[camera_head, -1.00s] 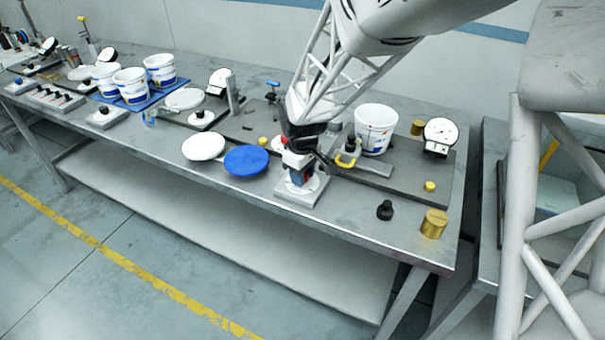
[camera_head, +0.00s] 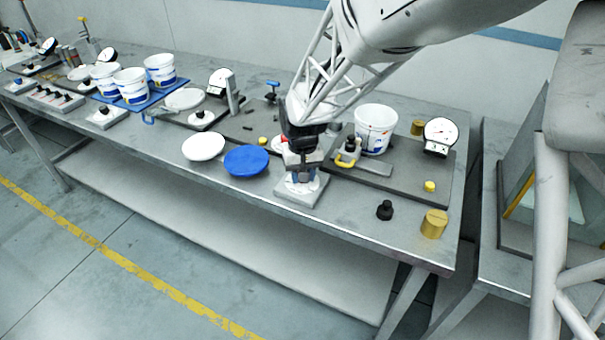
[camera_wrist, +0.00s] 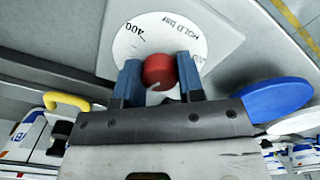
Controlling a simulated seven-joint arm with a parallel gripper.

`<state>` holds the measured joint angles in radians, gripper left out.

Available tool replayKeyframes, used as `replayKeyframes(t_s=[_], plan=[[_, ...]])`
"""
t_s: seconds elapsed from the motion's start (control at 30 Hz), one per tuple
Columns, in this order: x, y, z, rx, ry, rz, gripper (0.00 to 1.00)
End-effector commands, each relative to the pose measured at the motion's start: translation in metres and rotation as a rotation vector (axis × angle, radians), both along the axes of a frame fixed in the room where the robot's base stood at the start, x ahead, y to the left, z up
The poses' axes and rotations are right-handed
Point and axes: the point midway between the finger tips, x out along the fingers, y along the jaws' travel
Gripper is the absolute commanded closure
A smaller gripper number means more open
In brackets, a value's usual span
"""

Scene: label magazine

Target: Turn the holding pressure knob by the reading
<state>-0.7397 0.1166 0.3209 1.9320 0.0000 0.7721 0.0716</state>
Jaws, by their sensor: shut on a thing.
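A pale line shows on the knob's near edge. My gripper (camera_wrist: 160,80) has its two blue fingers on either side of the knob, shut on it. In the head view my gripper (camera_head: 300,178) hides the knob, above the grey base plate (camera_head: 307,198) at the table's front edge. A round gauge (camera_head: 441,131) stands at the back right; its reading is too small to tell.
A blue disc (camera_head: 246,160) and a white disc (camera_head: 203,147) lie left of my gripper. A white bucket (camera_head: 374,130) and a yellow-handled tool (camera_head: 346,161) are behind right. A black knob-like piece (camera_head: 384,210) and brass cylinder (camera_head: 433,223) stand right, with bare table between.

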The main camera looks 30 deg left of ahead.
Motion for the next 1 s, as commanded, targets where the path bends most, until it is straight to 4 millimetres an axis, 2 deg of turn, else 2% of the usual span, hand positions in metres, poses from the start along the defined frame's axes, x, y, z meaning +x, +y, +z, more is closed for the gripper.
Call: replayKeyframes(t_s=[0.27,0.7,0.73,0.87,1.0], plan=[[0.0003,0.0002,0.0005,0.001,-0.001,-0.098,0.88],[0.0003,0.0002,0.0004,0.001,-0.001,-0.111,0.88],[0.0003,0.0002,0.0005,0.001,-0.001,-0.111,0.61],[0.0002,0.0002,0.0004,0.001,-0.001,-0.111,0.42],[0.0002,0.0001,0.0002,0.0,0.0,-0.111,0.39]])
